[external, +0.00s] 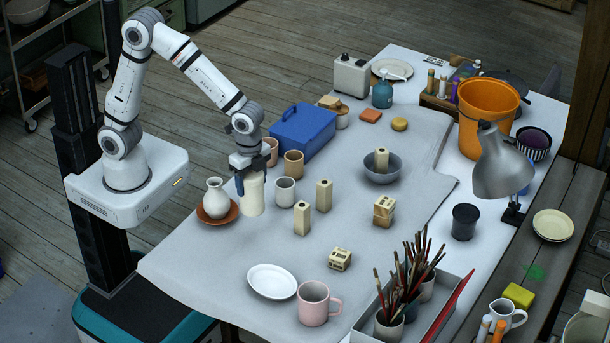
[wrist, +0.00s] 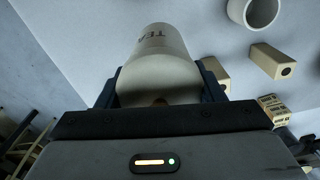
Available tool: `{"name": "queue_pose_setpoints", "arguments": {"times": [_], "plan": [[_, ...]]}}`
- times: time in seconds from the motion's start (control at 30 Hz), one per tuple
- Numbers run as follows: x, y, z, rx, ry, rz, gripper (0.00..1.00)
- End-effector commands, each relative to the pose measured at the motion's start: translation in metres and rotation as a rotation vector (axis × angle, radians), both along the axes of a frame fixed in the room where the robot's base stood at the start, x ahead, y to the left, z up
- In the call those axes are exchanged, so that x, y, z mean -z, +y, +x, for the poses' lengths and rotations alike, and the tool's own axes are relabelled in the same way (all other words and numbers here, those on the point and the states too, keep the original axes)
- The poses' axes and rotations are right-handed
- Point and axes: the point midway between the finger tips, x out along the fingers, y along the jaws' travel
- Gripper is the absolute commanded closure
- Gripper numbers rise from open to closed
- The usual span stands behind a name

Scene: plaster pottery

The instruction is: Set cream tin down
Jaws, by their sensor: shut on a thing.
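The cream tin (external: 252,196) is a tall cylinder at the left part of the cloth-covered table. In the wrist view the tin (wrist: 160,60) shows dark lettering that reads "TEA". My gripper (external: 246,178) comes down from above and is shut on the tin, with one dark finger on its near left side. In the wrist view the fingers of my gripper (wrist: 160,85) flank the tin on both sides. The tin looks upright; whether its base touches the cloth I cannot tell.
A white vase (external: 215,198) on a terracotta saucer (external: 203,216) stands close left of the tin. A white mug (external: 285,191) is close right, with a tan cup (external: 293,164) behind. Wooden blocks (external: 302,218) stand further right. The cloth (external: 225,255) in front is clear.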

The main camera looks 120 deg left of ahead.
Motion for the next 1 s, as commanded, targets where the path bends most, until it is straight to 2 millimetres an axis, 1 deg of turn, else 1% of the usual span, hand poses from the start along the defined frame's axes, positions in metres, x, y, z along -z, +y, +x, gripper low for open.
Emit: {"name": "queue_pose_setpoints", "arguments": {"times": [0.03, 0.2, 0.37, 0.6, 0.7, 0.9, 1.0], "plan": [[0.010, -0.001, -0.001, 0.001, 0.007, -0.001, 0.94], [0.041, -0.001, -0.001, 0.000, 0.007, -0.002, 0.94], [0.057, 0.000, 0.000, 0.000, 0.003, -0.001, 0.94], [0.089, 0.000, -0.001, 0.000, 0.005, -0.001, 0.94], [0.093, 0.000, 0.000, 0.000, 0.002, -0.001, 0.94], [0.093, 0.000, 0.000, 0.000, 0.001, 0.000, 0.94], [0.096, 0.000, 0.000, 0.000, 0.001, -0.001, 0.94]]}}
